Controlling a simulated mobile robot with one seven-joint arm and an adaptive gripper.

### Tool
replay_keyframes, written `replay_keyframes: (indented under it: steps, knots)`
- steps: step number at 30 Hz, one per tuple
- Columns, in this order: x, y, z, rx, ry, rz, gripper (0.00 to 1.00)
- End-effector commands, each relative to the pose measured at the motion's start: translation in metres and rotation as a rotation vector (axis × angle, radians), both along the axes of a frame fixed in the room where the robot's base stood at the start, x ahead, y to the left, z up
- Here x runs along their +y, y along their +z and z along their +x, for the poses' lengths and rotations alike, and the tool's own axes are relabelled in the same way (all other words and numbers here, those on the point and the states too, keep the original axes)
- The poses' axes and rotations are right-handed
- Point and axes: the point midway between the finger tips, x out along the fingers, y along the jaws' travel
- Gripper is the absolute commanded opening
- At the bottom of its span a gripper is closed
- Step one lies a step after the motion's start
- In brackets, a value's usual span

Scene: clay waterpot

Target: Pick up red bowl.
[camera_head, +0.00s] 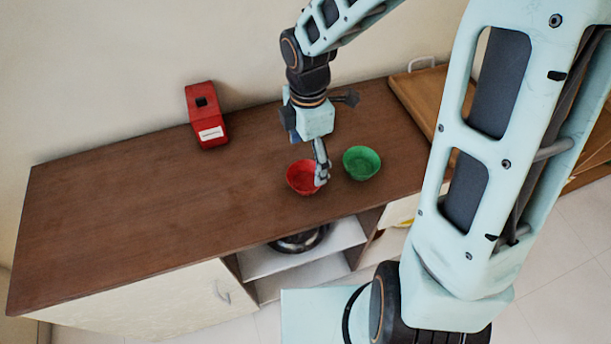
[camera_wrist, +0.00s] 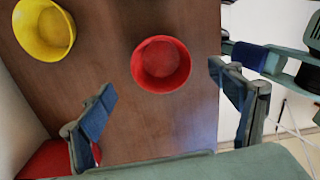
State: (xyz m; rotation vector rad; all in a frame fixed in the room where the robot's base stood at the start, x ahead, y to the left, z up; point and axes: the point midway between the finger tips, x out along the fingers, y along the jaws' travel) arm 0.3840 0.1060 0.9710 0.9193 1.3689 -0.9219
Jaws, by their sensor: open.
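The red bowl (camera_head: 298,176) stands upright on the brown cabinet top, near its front edge, in the head view. My gripper (camera_head: 321,172) points down over its right side and hides part of it. I cannot tell whether they touch. In the wrist view a red bowl (camera_wrist: 161,65) lies ahead between the spread fingers of my gripper (camera_wrist: 162,80), which is open and empty. The bowl's inside is empty.
A green bowl (camera_head: 361,162) stands just right of the red bowl. The wrist view shows a yellow bowl (camera_wrist: 44,30) instead. A red box (camera_head: 206,115) stands near the wall. The cabinet top (camera_head: 120,205) is clear at the left. A wooden tray (camera_head: 425,95) is at the right.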

Motion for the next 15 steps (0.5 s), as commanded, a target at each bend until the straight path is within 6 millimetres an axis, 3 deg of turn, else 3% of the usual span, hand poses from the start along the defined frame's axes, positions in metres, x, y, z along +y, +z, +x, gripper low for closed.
replay_keyframes:
  steps: [3,8,15]
  knots:
    - [0.000,-0.017,-0.001,0.002,0.000,0.000,0.84]
    - [0.001,-0.027,-0.001,0.001,-0.002,0.001,0.84]
    - [0.004,-0.063,-0.004,0.001,-0.002,0.001,0.84]
